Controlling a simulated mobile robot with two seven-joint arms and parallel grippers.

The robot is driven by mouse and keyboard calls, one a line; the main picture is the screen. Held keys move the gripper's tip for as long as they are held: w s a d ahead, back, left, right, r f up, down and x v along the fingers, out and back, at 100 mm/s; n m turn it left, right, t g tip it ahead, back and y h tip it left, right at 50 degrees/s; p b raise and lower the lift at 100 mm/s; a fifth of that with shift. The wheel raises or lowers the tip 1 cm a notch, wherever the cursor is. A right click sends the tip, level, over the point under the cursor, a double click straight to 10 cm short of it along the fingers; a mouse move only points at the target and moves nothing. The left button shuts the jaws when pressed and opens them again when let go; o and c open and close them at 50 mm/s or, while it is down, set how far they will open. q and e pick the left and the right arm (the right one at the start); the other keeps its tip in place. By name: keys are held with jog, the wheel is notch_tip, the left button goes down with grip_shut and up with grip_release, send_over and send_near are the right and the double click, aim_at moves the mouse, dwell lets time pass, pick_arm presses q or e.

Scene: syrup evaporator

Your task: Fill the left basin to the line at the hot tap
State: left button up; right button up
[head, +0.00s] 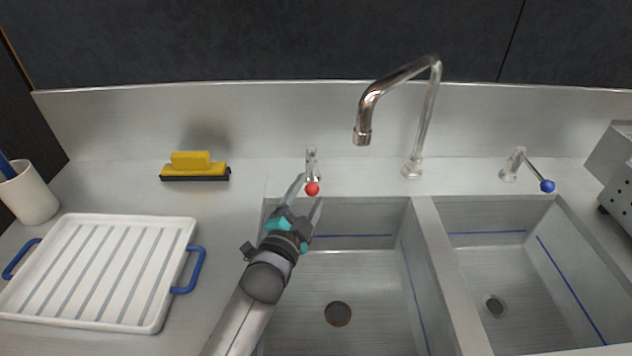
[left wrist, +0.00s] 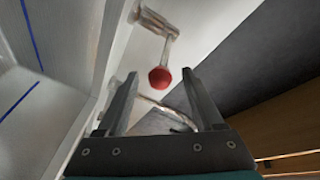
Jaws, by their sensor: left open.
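The left basin (head: 365,275) has a blue line (head: 350,236) on its walls and a dark drain at the bottom; I see no water in it. The hot tap lever with a red ball knob (head: 312,188) stands behind that basin. The curved chrome spout (head: 372,100) hangs above the back edge of the left basin; no stream shows. My left gripper (head: 309,197) is open, its fingers either side of the red knob in the head view. In the left wrist view the red knob (left wrist: 160,78) shows between and beyond the fingertips (left wrist: 160,85). My right gripper is not in view.
The right basin (head: 510,270) and a lever with a blue knob (head: 547,186) are to the right. A yellow brush (head: 195,167) and a white ribbed tray (head: 185,235) with blue handles lie left. A white cup (head: 30,195) stands far left, a grey perforated box (head: 617,170) far right.

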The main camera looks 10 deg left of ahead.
aim_at(312, 170)
pick_arm(q)
jog(key=shift+w+d+b, duration=0.2)
jog(key=shift+w+b, duration=0.05)
jog(key=shift+w, duration=1)
jog(key=shift+w+d+b, duration=0.2)
jog(key=shift+w, duration=1.05)
grip_shut()
